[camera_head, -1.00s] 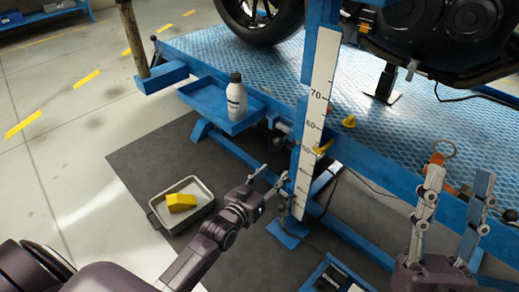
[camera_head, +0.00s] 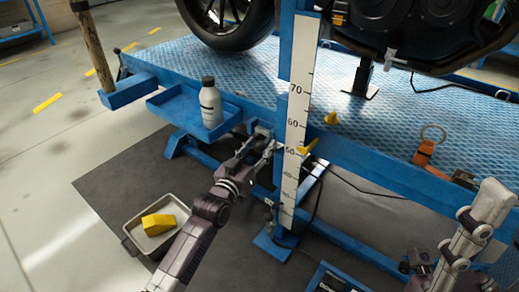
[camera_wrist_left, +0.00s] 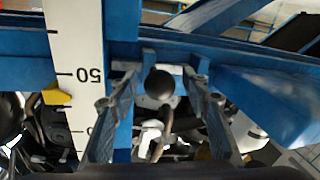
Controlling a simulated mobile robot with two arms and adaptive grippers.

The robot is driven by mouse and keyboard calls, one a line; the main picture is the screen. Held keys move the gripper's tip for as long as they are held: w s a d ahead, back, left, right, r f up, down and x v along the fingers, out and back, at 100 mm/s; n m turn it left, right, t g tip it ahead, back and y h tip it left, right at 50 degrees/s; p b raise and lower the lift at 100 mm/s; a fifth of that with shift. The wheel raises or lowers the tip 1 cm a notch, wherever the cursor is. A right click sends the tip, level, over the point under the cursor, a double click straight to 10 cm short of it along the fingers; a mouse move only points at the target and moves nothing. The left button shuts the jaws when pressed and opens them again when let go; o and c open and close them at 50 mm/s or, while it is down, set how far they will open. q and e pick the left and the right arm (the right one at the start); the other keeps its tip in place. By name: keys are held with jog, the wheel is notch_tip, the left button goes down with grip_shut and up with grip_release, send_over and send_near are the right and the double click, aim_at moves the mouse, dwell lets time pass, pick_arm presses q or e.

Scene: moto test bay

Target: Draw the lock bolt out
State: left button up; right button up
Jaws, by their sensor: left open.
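The lock bolt shows in the left wrist view as a round black knob (camera_wrist_left: 160,84) on a bracket of the blue lift frame. My left gripper (camera_head: 267,143) is open at the frame, just left of the white scale. In the left wrist view its two fingers stand on either side of the knob, with gaps visible on both sides. In the head view the knob is hidden at the gripper. Part of my right gripper (camera_head: 470,235) shows at the lower right; whether it is open is unclear.
The white scale (camera_head: 297,110) stands close beside the left gripper, with a yellow pointer (camera_head: 308,146). A blue tray (camera_head: 180,108) holds a white bottle (camera_head: 210,102). A metal pan (camera_head: 133,226) with a yellow block (camera_head: 158,224) lies on the floor mat.

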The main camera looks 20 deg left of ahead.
pick_arm(q)
jog(key=shift+w, duration=0.1)
grip_shut()
dwell(0.3)
jog(key=a, duration=0.1)
jog(key=w+a+p, duration=0.1)
jog(key=a, duration=0.3)
jog(key=shift+w, duration=0.35)
